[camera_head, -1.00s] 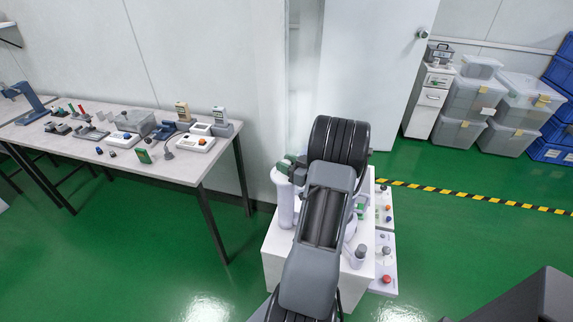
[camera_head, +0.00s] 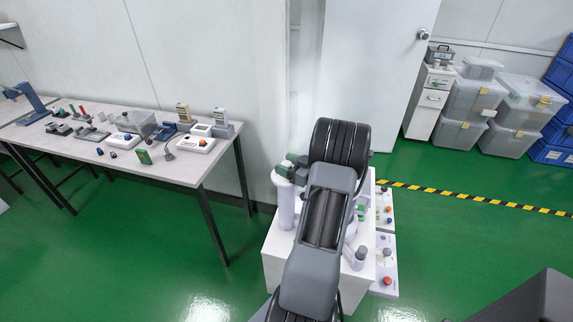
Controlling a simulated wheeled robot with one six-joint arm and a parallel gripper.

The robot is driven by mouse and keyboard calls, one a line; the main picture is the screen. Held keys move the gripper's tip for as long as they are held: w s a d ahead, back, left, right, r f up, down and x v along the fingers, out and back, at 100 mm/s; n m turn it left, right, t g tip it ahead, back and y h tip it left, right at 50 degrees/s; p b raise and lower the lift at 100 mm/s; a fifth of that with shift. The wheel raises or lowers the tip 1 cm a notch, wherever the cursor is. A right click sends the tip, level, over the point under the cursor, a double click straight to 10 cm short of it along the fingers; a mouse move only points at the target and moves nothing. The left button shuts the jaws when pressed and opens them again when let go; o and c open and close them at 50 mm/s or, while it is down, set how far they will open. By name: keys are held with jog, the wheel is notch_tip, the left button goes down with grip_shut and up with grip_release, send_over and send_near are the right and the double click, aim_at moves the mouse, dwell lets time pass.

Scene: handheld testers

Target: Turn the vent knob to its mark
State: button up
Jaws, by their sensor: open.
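A white stand (camera_head: 276,262) is in front of me in the head view, largely covered by my arm. White panels with small knobs stick out at its right side. An orange knob (camera_head: 388,208) is on the upper panel, and a red knob (camera_head: 387,281) is on the lower one. A grey knob (camera_head: 361,252) stands on the stand's top, right of my arm. I cannot tell which of these, if any, is the vent knob, and no mark can be made out. My gripper is hidden behind my arm.
A white cylinder (camera_head: 285,200) stands at the stand's left. A long table (camera_head: 195,178) on the left holds several testers and small parts. Clear bins (camera_head: 474,98) and blue crates (camera_head: 560,110) are stacked at the back right. The green floor between table and stand is clear.

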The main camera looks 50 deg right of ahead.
jog(key=s+d, duration=0.2)
jog(key=s, duration=1.1)
jog(key=shift+s+d, duration=0.3)
jog(key=shift+d, duration=0.05)
